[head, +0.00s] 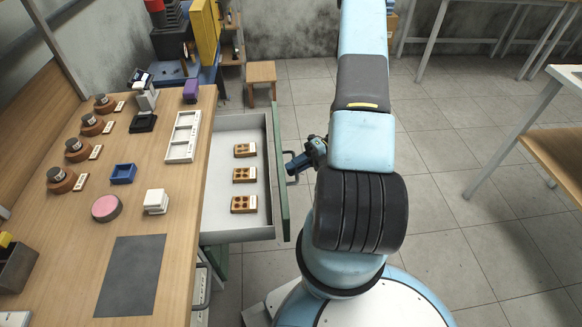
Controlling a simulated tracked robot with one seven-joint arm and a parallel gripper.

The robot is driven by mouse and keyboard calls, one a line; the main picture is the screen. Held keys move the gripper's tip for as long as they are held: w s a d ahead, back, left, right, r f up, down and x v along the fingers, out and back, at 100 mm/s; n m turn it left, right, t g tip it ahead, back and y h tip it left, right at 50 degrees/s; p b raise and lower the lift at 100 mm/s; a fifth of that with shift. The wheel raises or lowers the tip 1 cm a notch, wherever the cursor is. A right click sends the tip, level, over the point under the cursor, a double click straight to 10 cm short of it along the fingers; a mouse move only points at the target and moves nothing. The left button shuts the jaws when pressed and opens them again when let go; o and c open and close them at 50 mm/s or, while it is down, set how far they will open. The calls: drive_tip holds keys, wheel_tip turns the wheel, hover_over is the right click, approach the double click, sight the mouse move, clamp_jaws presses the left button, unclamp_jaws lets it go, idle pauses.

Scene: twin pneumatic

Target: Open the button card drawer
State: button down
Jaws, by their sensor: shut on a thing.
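The drawer (225,145) is pulled out to the right from under the wooden workbench, with a grey interior and a green front panel (281,180). Three brown cards (243,204) with round dark spots, each with a white label, lie in a column inside it. My gripper (291,170) is at the outer side of the green front, near its middle, shut on the drawer's handle (291,180). The handle is mostly hidden by the gripper, and my arm covers the space to its right.
The workbench (185,275) carries several round brown stands, a white tray (183,137), a blue tray (122,174), a pink disc (105,208) and a grey mat (131,276). A wooden stool (261,74) stands behind the drawer. A table (557,150) stands at the right; floor between is clear.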

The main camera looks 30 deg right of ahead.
drive_tip(key=shift+w+d+f, duration=0.1)
drive_tip(key=shift+f, duration=0.05)
drive_tip(key=c, duration=1.4)
unclamp_jaws()
drive_tip(key=shift+w, duration=0.15)
drive_tip(key=shift+c, duration=0.2)
drive_tip(key=d+r, duration=0.2)
drive_tip(key=d, duration=1.1)
drive_tip(key=shift+w+d+r, duration=0.15)
drive_tip(key=shift+d+r, duration=0.05)
drive_tip(key=shift+r, duration=0.1)
